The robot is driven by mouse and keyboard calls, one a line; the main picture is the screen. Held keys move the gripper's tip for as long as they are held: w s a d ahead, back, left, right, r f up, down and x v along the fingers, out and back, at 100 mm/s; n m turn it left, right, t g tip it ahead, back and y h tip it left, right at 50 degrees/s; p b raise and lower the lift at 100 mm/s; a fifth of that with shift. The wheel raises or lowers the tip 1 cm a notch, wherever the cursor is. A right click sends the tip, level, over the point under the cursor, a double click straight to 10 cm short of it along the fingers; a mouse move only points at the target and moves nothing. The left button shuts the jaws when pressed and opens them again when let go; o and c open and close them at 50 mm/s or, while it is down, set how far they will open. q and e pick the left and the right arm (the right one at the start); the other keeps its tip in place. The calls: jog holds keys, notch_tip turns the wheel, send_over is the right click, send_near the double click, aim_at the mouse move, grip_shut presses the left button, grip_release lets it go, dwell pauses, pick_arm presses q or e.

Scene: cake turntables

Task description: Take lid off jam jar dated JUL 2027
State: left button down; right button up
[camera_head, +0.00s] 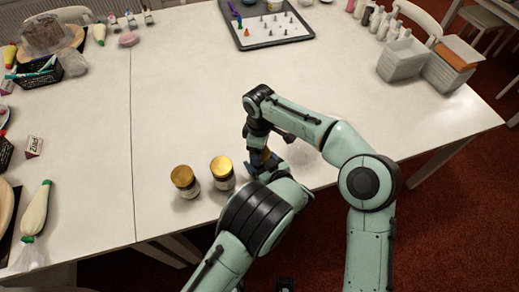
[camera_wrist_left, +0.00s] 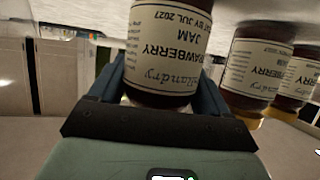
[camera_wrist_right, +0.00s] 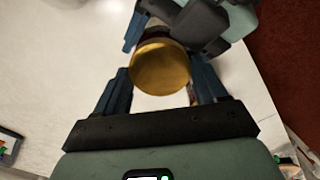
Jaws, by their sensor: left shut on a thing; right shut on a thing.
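A strawberry jam jar (camera_wrist_left: 163,48) shows upside down in the left wrist view, its label reading JUL 2027. My left gripper (camera_wrist_left: 158,88) is shut around its body. In the right wrist view its gold lid (camera_wrist_right: 160,67) faces the camera, between the fingers of my right gripper (camera_wrist_right: 160,84), which is shut on it. The left gripper's dark fingers also show beyond the lid. In the head view my arms mostly hide this jar. I cannot tell whether the lid is loose.
Two more gold-lidded jars (camera_head: 185,181) (camera_head: 222,172) stand on the white table (camera_head: 180,100), left of my grippers. A tray of piping tips (camera_head: 272,42) lies at the back, and white containers (camera_head: 404,60) stand at right. The table's middle is clear.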

jog(key=shift+r, duration=0.6)
jog(key=shift+r, duration=2)
pick_arm(q)
grip_release()
jog(key=v, duration=1.2)
pick_arm(e)
jog(key=shift+f, duration=0.2)
